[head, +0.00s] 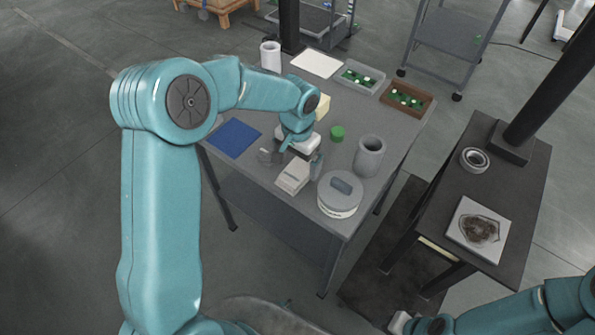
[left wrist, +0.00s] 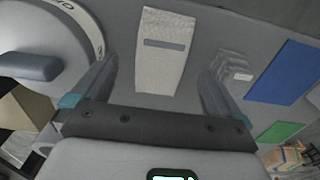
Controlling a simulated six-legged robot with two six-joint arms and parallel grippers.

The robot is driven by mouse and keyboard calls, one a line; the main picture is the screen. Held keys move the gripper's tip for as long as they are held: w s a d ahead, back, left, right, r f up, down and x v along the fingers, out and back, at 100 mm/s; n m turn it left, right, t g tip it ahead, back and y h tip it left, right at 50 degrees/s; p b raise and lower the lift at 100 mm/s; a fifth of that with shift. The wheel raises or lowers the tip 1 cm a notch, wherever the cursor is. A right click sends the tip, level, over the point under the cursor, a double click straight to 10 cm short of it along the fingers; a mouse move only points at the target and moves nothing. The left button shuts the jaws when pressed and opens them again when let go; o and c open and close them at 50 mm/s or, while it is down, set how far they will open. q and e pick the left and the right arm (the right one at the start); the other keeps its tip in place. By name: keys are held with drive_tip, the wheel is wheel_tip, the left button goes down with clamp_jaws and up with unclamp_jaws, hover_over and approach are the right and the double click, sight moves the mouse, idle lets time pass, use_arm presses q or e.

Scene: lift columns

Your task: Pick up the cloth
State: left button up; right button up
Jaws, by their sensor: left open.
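A flat blue sheet (head: 235,138) lies at the table's left edge; it also shows in the left wrist view (left wrist: 285,72). A small grey crumpled piece (left wrist: 232,66) lies beside one finger there. I cannot tell for sure which one is the cloth. My left gripper (head: 297,160) points down over the table, open and empty. Its fingers (left wrist: 158,88) stand on either side of a white pack with a grey stripe (left wrist: 163,50), apart from it; the pack (head: 293,177) lies below. Part of my right gripper (head: 400,322) shows at the bottom edge; its jaws are not visible.
A round white-grey tub (head: 340,196), a grey cylinder (head: 369,157) and a green lid (head: 337,132) stand close to the right. Trays (head: 406,98) and a white mug (head: 270,56) are at the back. A side table (head: 500,170) stands right.

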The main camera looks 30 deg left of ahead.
sight(297, 170)
use_arm(q)
drive_tip(key=shift+f, duration=1.55)
drive_tip(key=c, duration=1.1)
wheel_tip(297, 170, up, 20)
drive_tip(key=shift+o, duration=0.5)
